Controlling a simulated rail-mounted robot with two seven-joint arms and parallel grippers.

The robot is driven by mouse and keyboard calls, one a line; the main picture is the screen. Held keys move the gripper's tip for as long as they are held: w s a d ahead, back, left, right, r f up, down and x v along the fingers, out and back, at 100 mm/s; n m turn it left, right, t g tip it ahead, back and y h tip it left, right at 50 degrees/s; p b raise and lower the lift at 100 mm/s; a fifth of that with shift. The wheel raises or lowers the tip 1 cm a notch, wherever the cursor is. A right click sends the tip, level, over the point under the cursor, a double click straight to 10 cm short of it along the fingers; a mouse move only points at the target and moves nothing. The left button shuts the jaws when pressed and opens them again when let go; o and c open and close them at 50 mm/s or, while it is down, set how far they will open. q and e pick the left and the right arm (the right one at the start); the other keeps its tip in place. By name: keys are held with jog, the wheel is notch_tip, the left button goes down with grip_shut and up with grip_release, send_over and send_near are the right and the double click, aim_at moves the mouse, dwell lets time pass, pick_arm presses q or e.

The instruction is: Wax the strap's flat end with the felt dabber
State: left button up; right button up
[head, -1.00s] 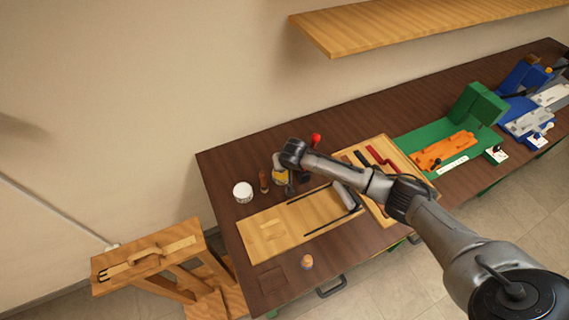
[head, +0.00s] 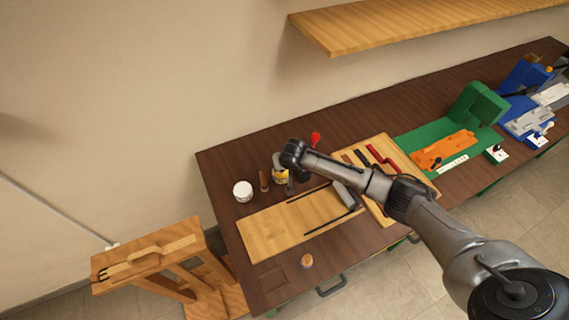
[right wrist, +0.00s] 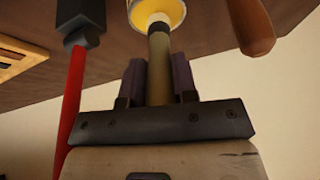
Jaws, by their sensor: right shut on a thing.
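My right gripper (right wrist: 160,76) is shut on the dabber (right wrist: 159,62), whose olive handle stands between the two fingers. The dabber's pale tip is at the mouth of a yellow tin (right wrist: 172,12); I cannot tell whether it touches the contents. In the head view the yellow tin (head: 281,180) is partly hidden by my right wrist, and the gripper is hard to make out there. A tan strap (head: 178,246) with a dark buckle lies on top of the wooden stand at the left. My left gripper is not in view.
A white tub (head: 243,191) and a brown-handled tool (head: 264,181) stand left of the tin. A red-handled tool (right wrist: 72,110) is close beside my gripper. A wooden board (head: 262,239) lies in front. A small cork-coloured piece (head: 306,261) sits near the table's front edge.

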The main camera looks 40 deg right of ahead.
jog(key=shift+f, duration=0.1)
dwell(0.8)
jog(key=shift+p, duration=0.3)
dwell(0.5)
notch_tip(320, 180, up, 3)
jog(key=p, duration=0.3)
jog(key=shift+f, duration=0.1)
notch_tip(320, 180, up, 4)
jog(key=p, duration=0.5)
jog(key=shift+r, duration=0.2)
dwell(0.4)
